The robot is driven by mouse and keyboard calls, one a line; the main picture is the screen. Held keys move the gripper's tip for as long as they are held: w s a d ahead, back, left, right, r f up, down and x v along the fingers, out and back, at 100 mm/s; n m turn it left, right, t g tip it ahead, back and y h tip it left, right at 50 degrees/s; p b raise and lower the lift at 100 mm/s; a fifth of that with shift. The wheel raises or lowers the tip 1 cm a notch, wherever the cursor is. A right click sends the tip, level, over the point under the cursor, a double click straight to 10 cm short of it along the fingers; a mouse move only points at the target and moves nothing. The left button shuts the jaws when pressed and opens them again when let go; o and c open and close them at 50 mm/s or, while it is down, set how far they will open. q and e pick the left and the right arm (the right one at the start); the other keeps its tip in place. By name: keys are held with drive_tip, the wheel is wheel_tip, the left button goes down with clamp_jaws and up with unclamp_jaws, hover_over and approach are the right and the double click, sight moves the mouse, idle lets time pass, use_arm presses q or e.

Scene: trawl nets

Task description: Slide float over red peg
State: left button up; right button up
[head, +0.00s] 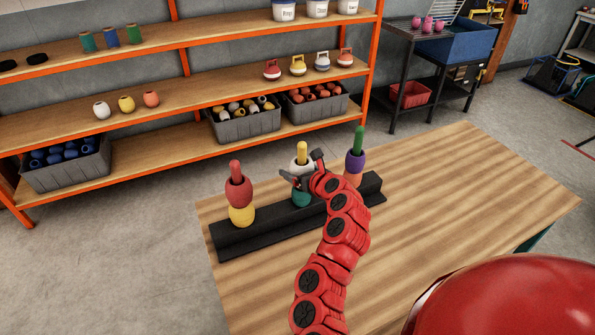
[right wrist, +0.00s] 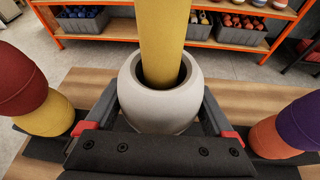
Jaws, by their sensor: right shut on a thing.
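The red peg (head: 235,169) stands at the left of the black rack (head: 232,243), with a dark red float (head: 238,193) above a yellow float (head: 241,215) around it. The yellow peg (head: 301,151) in the middle passes through a white float (head: 300,163), with a teal float (head: 301,197) below. My right gripper (head: 304,168) is shut on the white float; in the right wrist view its fingers press both sides of this float (right wrist: 160,110), which is around the yellow peg (right wrist: 163,40). The green peg (head: 359,138) carries a purple float (head: 355,162) above an orange float (head: 352,180). My left gripper is out of view.
The rack stands on a wooden table (head: 465,190) whose right side is clear. Behind, an orange-framed shelf (head: 60,145) holds loose floats, grey bins (head: 247,122) and tubs. A dark metal stand (head: 400,60) is at the back right.

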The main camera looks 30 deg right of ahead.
wheel_tip(320, 180, up, 16)
drive_tip(key=p, duration=1.3)
drive_tip(key=shift+p, duration=0.35)
idle(0.6)
drive_tip(key=a+r+n+g+y+b, duration=0.1)
drive_tip(key=a+r+n+y, duration=0.1)
drive_tip(key=a, duration=0.7)
drive_tip(key=a+r+n+y+b, duration=0.1)
drive_tip(key=a+r+n+y, duration=0.15)
drive_tip(key=a, duration=0.75)
drive_tip(key=shift+m, duration=0.25)
drive_tip(key=f+b, duration=0.3)
drive_tip(key=w+f+b, duration=0.1)
drive_tip(key=f+b, duration=0.1)
drive_tip(key=shift+d+f, duration=0.15)
drive_tip(key=shift+f, duration=0.95)
drive_tip(key=shift+f+b, duration=0.6)
drive_tip(key=shift+f, duration=1.35)
drive_tip(key=o, duration=1.2)
